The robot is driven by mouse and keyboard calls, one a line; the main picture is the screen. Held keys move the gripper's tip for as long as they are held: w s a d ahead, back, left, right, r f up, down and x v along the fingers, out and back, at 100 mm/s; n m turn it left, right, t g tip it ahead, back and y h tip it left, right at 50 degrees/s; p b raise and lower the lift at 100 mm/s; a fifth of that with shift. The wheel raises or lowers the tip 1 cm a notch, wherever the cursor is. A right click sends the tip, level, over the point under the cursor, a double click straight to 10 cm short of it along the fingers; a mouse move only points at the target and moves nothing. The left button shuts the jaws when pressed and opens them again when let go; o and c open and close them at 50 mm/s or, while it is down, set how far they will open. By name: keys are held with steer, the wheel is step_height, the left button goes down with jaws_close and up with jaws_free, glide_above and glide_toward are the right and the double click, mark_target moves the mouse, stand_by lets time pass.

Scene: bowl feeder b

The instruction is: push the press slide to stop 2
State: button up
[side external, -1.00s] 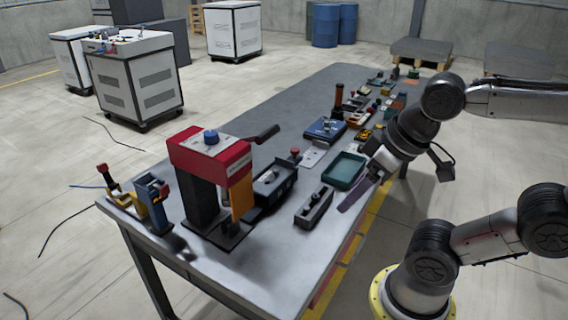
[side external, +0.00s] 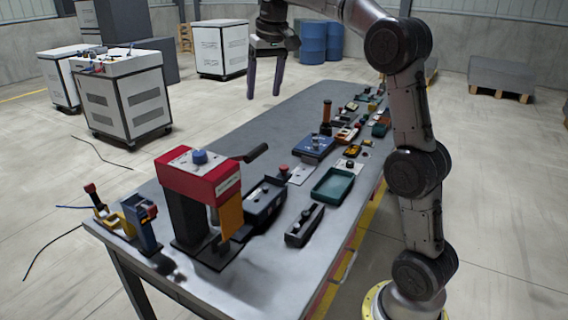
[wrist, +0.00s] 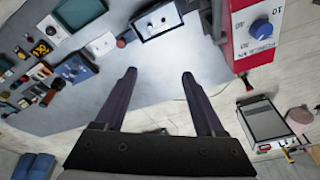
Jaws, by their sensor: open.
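The press (side external: 200,178) stands near the front left of the table. It has a red head, a blue knob (side external: 199,157), a dark column, an orange plate (side external: 231,214) and a dark handle pointing right. Its red head (wrist: 240,22) with printed numbers shows at the top right of the wrist view. I cannot tell which part is the slide, and no stop marking is readable. My gripper (side external: 264,95) is open and empty, fingers down, high above and apart from the press. In the wrist view its fingers (wrist: 158,75) are spread with nothing between them.
A dark box with a red button (side external: 264,199) stands right of the press. A small dark block (side external: 304,226) and a teal tray (side external: 333,184) lie nearby. A blue-and-yellow fixture (side external: 140,221) stands left. Bare tabletop (side external: 240,125) lies behind the press.

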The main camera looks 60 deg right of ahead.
steer(key=w+d+f+m+g, duration=0.1)
steer(key=w+d+f, duration=0.1)
steer(key=d+f, duration=0.25)
steer(key=w+d+f+m, duration=0.1)
steer(key=w+d+f, duration=0.25)
steer(key=d, duration=0.25)
steer(key=g+y, duration=0.1)
glide_above(284, 166)
step_height(284, 166, down, 9)
steer(key=shift+m, duration=0.4)
step_height(284, 166, down, 13)
steer(key=shift+f, duration=0.1)
jaws_close()
steer(key=shift+d, duration=0.1)
